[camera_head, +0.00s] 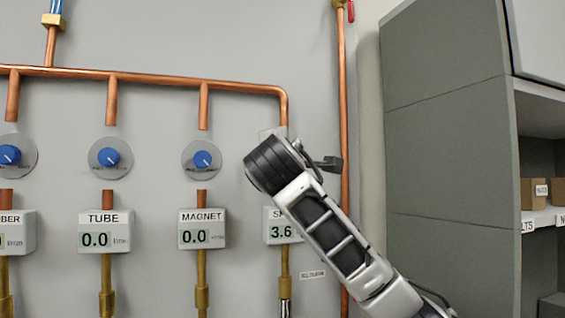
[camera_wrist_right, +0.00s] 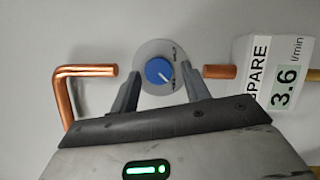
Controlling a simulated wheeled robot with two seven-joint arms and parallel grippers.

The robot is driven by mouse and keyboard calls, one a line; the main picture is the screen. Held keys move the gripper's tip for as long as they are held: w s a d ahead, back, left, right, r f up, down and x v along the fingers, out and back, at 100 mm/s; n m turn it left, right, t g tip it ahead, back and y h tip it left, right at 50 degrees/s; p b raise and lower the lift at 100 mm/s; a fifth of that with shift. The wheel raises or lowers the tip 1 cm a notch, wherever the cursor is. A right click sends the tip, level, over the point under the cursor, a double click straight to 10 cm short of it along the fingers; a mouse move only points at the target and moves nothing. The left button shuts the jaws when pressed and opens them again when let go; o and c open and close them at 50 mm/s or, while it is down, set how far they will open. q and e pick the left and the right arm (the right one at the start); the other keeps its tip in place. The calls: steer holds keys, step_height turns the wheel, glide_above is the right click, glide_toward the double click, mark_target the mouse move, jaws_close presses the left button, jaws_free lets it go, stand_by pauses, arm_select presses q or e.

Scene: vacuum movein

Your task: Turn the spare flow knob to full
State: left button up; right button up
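The spare flow knob (camera_wrist_right: 158,71) is a blue knob on a round grey dial plate in the right wrist view. Its white pointer line points to the lower right there. My right gripper (camera_wrist_right: 159,73) is open, with one finger on each side of the knob; I see gaps between fingers and knob. The SPARE meter box (camera_wrist_right: 277,77) reads 3.6 l/min and also shows in the head view (camera_head: 281,228), partly covered. In the head view my right arm hides the spare knob and dial. My left gripper is not in view.
Blue knobs for TUBE (camera_head: 111,157) and MAGNET (camera_head: 202,159) sit left of my right arm, their meters reading 0.0. A copper pipe (camera_head: 170,78) runs above. A vertical copper pipe (camera_head: 344,120) and grey cabinet (camera_head: 440,150) stand to the right.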

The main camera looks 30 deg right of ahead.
steer(key=shift+s, duration=0.1)
arm_select(q)
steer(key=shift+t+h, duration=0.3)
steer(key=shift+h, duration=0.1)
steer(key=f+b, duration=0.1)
steer(key=b, duration=0.2)
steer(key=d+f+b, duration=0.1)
steer(key=b, duration=0.2)
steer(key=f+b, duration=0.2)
steer(key=b, duration=0.1)
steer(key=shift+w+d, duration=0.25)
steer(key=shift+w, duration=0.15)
arm_select(e)
steer(key=v, duration=1.5)
steer(key=shift+s+a, duration=0.2)
steer(key=shift+a, duration=0.15)
steer(key=shift+f, duration=0.1)
